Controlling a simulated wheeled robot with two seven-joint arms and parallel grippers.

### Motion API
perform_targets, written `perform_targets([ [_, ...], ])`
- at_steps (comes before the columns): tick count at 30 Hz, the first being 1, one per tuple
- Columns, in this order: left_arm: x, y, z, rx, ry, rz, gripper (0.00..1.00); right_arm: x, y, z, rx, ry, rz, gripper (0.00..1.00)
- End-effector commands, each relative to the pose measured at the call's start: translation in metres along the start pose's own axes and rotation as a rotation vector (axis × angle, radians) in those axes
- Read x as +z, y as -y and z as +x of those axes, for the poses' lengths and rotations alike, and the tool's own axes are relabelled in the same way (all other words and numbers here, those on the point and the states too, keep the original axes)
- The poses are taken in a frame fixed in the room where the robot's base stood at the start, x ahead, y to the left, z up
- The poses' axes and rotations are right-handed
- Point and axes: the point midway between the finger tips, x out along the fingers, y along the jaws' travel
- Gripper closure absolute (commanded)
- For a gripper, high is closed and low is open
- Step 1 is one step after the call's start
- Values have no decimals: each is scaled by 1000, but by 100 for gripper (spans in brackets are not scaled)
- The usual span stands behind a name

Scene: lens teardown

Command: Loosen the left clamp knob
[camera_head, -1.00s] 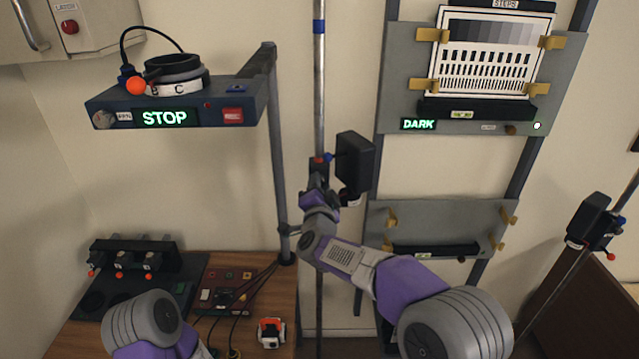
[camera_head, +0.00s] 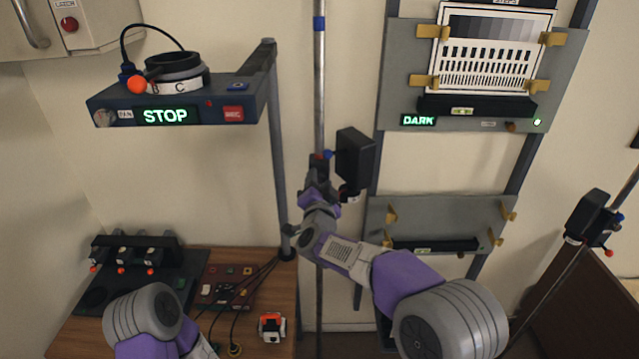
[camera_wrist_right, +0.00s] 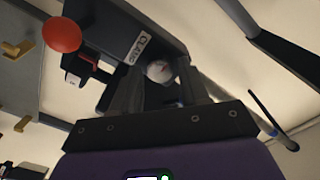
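The left clamp is a dark block (camera_head: 354,157) on the vertical pole (camera_head: 319,75), with a small blue and a small red part beside it. In the right wrist view its dark body (camera_wrist_right: 112,35) carries a pale label, and a red ball (camera_wrist_right: 62,33) stands out on the left. My right gripper (camera_head: 317,187) is at the pole just below and left of the block. In the wrist view its two fingers (camera_wrist_right: 160,88) stand apart on either side of a pale round piece (camera_wrist_right: 160,71), perhaps the knob; contact is unclear. My left gripper is out of view.
A second clamp block (camera_head: 590,217) sits on a slanted pole at the right. A shelf (camera_head: 215,108) with a STOP display is left of the pole. Grey panels (camera_head: 400,75) on a rack stand to the right. A wooden bench (camera_head: 80,343) is below left.

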Motion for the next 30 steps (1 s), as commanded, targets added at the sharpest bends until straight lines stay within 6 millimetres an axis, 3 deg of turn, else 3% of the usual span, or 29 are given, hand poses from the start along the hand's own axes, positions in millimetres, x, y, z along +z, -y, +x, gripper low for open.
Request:
perform_targets([
  [2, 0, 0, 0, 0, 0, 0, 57, 0, 0, 0, 0, 0, 1, 43],
  [13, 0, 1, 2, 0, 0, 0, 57, 0, 0, -6, 0, 0, 3, 43],
  [24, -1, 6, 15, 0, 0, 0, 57, 1, 0, -58, -1, 1, 3, 43],
  [30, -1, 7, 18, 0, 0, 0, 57, 0, 0, -74, 0, 1, 1, 43],
])
